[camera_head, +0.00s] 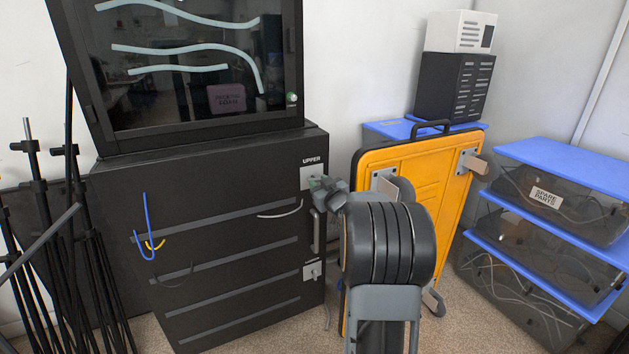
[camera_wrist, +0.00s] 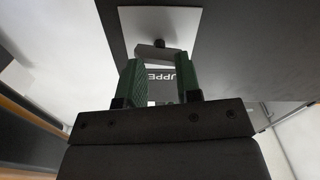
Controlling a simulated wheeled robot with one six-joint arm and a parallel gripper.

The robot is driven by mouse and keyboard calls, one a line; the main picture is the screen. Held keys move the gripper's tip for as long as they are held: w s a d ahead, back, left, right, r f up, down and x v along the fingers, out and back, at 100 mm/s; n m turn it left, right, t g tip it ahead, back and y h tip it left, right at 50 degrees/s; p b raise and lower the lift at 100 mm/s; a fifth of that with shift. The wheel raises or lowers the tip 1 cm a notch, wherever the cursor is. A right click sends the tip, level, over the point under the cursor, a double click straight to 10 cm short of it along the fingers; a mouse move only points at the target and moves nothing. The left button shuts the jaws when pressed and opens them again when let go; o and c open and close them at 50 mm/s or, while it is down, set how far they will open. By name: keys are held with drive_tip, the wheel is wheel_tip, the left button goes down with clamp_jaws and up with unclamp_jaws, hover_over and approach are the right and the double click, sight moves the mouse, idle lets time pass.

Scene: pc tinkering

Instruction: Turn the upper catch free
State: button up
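The upper catch sits on a pale square plate (camera_head: 312,172) under the word UPPER, at the top right of the black cabinet front (camera_head: 220,230). In the wrist view the catch (camera_wrist: 155,52) is a grey bar on a dark round pivot, in front of the pale plate (camera_wrist: 184,22). My gripper (camera_head: 326,184) is at the plate and hides most of the catch in the head view. In the wrist view its two green fingers (camera_wrist: 158,66) stand apart, one at each end of the bar. I cannot tell whether they touch it.
A lower catch (camera_head: 313,271) and a vertical handle (camera_head: 318,231) are below on the cabinet. A yellow case (camera_head: 425,180) stands close on the right, beside my arm. Blue shelves (camera_head: 560,165) are farther right. Dark stands (camera_head: 65,220) crowd the left.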

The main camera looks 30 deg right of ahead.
drive_tip(key=shift+s, duration=0.15)
drive_tip(key=shift+s+a, duration=0.2)
drive_tip(key=shift+s, duration=0.95)
drive_tip(key=m+p, duration=0.2)
drive_tip(key=shift+r+p, duration=0.1)
drive_tip(key=shift+p, duration=0.2)
drive_tip(key=shift+w, duration=0.2)
